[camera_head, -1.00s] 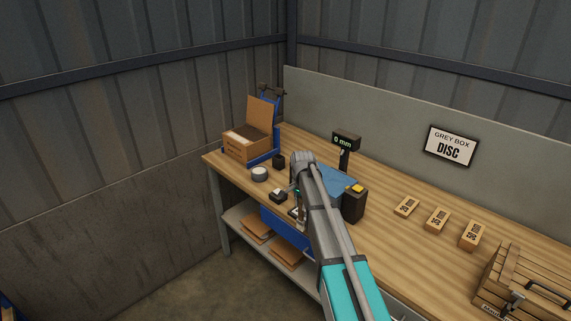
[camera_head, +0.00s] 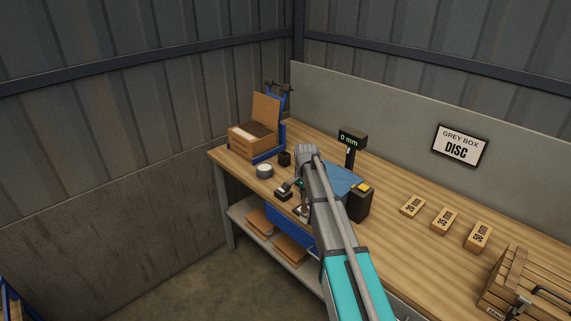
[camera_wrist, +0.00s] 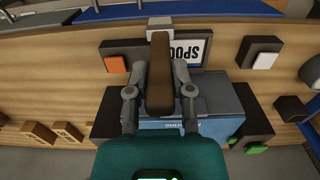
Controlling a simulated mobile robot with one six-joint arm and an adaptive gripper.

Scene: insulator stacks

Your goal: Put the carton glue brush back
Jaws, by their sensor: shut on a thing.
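In the wrist view, my gripper (camera_wrist: 159,95) is shut on a brown, bar-shaped handle (camera_wrist: 159,60), which I take to be the glue brush. The handle lies between the two grey fingers and reaches toward the top of the picture. A pale grey block (camera_wrist: 160,23) shows at its far end; I cannot tell whether it belongs to the brush. In the head view, my arm hides most of the gripper and the brush, above the left part of the wooden bench (camera_head: 400,245). The open brown carton (camera_head: 253,139) stands at the bench's far left end.
A grey roll (camera_head: 264,171) and a small black block (camera_head: 285,158) lie near the carton. A display reading 0 mm (camera_head: 351,140) and a dark box with a yellow top (camera_head: 361,202) stand beside my arm. Several labelled blocks (camera_head: 444,218) and a wooden crate (camera_head: 515,285) are to the right.

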